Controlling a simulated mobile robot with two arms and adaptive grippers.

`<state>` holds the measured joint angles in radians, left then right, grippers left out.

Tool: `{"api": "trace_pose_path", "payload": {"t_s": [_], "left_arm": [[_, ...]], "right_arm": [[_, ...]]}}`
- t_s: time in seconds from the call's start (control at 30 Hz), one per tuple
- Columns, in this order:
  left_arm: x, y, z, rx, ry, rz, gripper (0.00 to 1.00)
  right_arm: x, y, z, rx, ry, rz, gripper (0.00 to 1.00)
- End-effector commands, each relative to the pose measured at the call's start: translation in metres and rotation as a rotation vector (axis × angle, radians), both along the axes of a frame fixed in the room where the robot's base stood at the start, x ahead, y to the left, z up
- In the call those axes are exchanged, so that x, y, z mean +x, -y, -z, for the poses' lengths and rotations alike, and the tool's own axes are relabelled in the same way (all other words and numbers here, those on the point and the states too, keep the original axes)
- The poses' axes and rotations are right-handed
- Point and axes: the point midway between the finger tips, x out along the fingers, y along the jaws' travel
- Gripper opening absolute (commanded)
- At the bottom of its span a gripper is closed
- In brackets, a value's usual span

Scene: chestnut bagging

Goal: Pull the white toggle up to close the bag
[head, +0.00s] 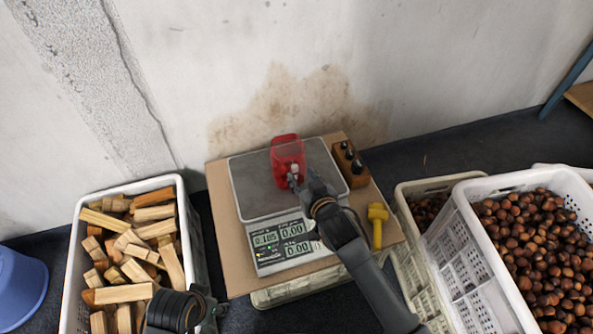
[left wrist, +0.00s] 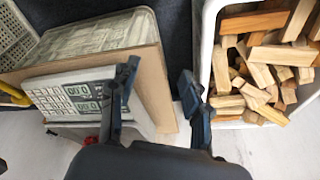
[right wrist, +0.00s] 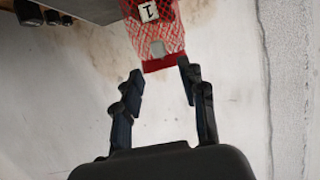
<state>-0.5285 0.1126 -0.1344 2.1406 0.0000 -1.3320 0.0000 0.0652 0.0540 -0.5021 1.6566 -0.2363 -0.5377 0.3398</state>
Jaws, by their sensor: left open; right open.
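The red mesh bag (head: 285,150) stands on the steel plate of the scale (head: 250,185). In the right wrist view the bag (right wrist: 168,32) hangs in from the top, with a black-and-white tag (right wrist: 148,11) and a pale toggle (right wrist: 157,48) near its red hem. My right gripper (head: 300,180) is open just in front of the bag; in its wrist view the fingertips (right wrist: 160,73) lie either side of the line to the toggle, apart from it. My left gripper (left wrist: 160,84) is open and empty, low between the scale and the wood crate.
A white crate of wood blocks (head: 188,225) stands at the left, a blue bucket (head: 20,285) beyond it. A yellow mallet (head: 377,222) and a wooden block with black knobs (head: 350,163) lie right of the scale. Crates of chestnuts (head: 462,225) stand at the right. The wall is close behind.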

Motion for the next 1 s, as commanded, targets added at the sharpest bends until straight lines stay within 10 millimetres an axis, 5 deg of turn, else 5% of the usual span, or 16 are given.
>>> {"api": "trace_pose_path", "payload": {"t_s": [0.4,0.8,1.0], "left_arm": [[-0.009,-0.002,-0.055,-0.001,0.029,-0.004,0.48],[-0.011,-0.003,-0.063,-0.001,0.032,-0.005,0.48],[-0.011,-0.003,-0.063,-0.001,0.032,-0.005,0.48]], "right_arm": [[0.044,-0.016,0.02,0.001,0.001,-0.001,0.41],[0.049,-0.017,0.021,0.001,0.001,-0.001,0.41],[0.049,-0.017,0.021,0.001,0.001,-0.001,0.05]]}}
